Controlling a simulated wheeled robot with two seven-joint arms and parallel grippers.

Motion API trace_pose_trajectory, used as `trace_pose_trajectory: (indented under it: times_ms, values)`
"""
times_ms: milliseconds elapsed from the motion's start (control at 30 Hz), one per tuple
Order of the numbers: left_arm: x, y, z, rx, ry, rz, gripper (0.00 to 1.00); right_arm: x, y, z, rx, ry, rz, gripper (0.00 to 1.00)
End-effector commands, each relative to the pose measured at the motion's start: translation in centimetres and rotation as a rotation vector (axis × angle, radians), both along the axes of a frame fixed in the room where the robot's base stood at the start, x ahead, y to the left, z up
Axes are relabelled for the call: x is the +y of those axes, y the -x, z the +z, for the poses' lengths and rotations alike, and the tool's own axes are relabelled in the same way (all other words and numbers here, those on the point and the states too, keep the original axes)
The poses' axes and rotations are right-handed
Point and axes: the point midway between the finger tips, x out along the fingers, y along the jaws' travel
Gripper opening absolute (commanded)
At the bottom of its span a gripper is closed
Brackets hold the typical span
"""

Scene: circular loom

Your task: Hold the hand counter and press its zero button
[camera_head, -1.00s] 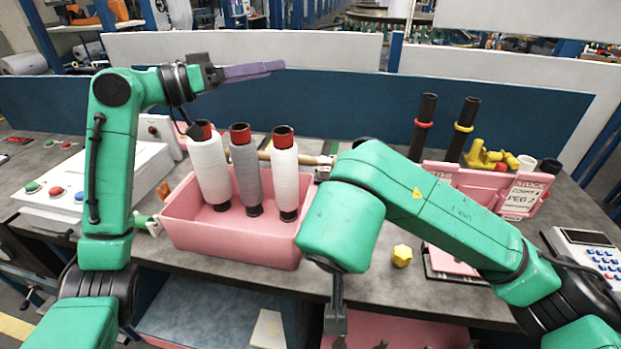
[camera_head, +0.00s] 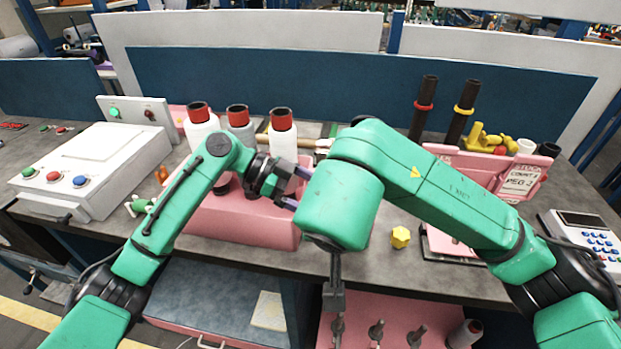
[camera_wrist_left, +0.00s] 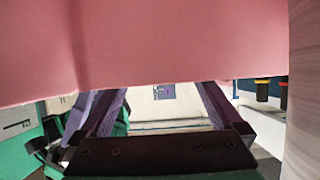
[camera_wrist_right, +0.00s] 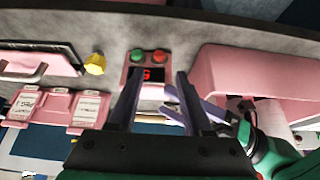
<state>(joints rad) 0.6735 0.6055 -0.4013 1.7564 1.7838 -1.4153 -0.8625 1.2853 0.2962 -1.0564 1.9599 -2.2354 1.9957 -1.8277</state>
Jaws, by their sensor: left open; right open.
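A small box with a red lit display and a green and a red button, which looks like the hand counter (camera_wrist_right: 152,74), shows in the right wrist view at the table edge. It lies just beyond and between the fingertips of my open right gripper (camera_wrist_right: 155,82); I cannot tell if they touch it. Which button is zero is not readable. In the head view my right arm hides the counter. My left gripper (camera_head: 296,188) is open and empty in front of the pink crate's right end. Its purple fingers also show in the left wrist view (camera_wrist_left: 162,98).
The pink crate (camera_head: 235,225) with several thread spools stands left of my right arm. A yellow knob (camera_head: 401,237) and a pink stand (camera_head: 470,180) are to the right, a keypad device (camera_head: 590,240) far right. A white button box (camera_head: 85,170) is at left. Drawers stand open below.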

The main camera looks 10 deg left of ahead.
Motion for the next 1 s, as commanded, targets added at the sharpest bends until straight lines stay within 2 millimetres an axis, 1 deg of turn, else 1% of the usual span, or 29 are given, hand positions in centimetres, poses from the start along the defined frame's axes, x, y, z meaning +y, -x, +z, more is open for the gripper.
trace_pose_trajectory:
  times_ms: [33, 100, 200, 333, 533, 567, 600, 667, 700, 800, 833, 867, 900, 933, 967, 1000]
  values:
    - [-1.0, 0.0, -0.5, 0.002, 0.001, -0.001, 1.0, 0.0, 0.0, 0.0, 0.0, 0.0, 0.0, 0.5]
    - [-2.3, 0.0, -1.1, 0.001, 0.001, 0.0, 1.0, 0.0, 0.0, 0.0, 0.0, 0.0, 0.0, 0.5]
    - [-3.5, 0.0, -1.7, 0.002, 0.001, 0.001, 1.0, 0.0, 0.0, 0.0, 0.0, 0.0, 0.0, 0.5]
    - [-4.1, -0.1, -2.0, 0.002, -0.001, 0.003, 1.0, 0.0, 0.0, 0.0, 0.0, 0.0, 0.0, 0.5]
    - [-4.1, -0.1, -2.0, 0.001, -0.001, 0.004, 1.0, 0.0, 0.0, 0.0, 0.0, 0.0, 0.0, 0.5]
    - [-4.1, -0.1, -2.0, 0.001, 0.0, 0.004, 0.89, 0.0, 0.0, 0.0, 0.0, 0.0, 0.0, 0.5]
    - [-4.1, -0.1, -2.0, 0.001, 0.0, 0.004, 0.73, 0.0, 0.0, 0.0, 0.0, 0.0, 0.0, 0.5]
    - [-4.1, -0.1, -2.0, 0.001, 0.0, 0.004, 0.5, 0.0, 0.0, 0.0, 0.0, 0.0, 0.0, 0.5]
    - [-4.1, -0.1, -2.0, 0.001, 0.0, 0.004, 0.35, 0.0, 0.0, 0.0, 0.0, 0.0, 0.0, 0.5]
    - [-4.1, -0.1, -2.0, 0.001, 0.0, 0.004, 0.0, 0.0, 0.0, 0.0, 0.0, 0.0, 0.0, 0.5]
    - [-4.1, -0.1, -2.0, 0.002, 0.0, 0.003, 0.0, 0.0, 0.0, 0.0, 0.0, 0.0, 0.0, 0.42]
    - [-4.1, -0.1, -2.0, 0.002, 0.0, 0.003, 0.0, 0.0, 0.0, -0.1, 0.002, -0.002, 0.0, 0.31]
    - [-4.1, -0.1, -2.0, 0.002, 0.0, 0.003, 0.0, 0.1, 0.2, -0.2, 0.012, -0.01, 0.0, 0.16]
    - [-4.1, -0.1, -2.0, 0.002, 0.0, 0.003, 0.0, 0.3, 0.4, -0.5, 0.028, -0.025, 0.0, 0.04]
    - [-4.1, -0.1, -2.0, 0.002, 0.0, 0.003, 0.0, 0.6, 0.8, -0.9, 0.051, -0.047, 0.001, 0.0]
    - [-4.1, -0.1, -2.0, 0.002, 0.0, 0.003, 0.0, 1.1, 1.6, -1.6, 0.095, -0.088, 0.0, 0.0]
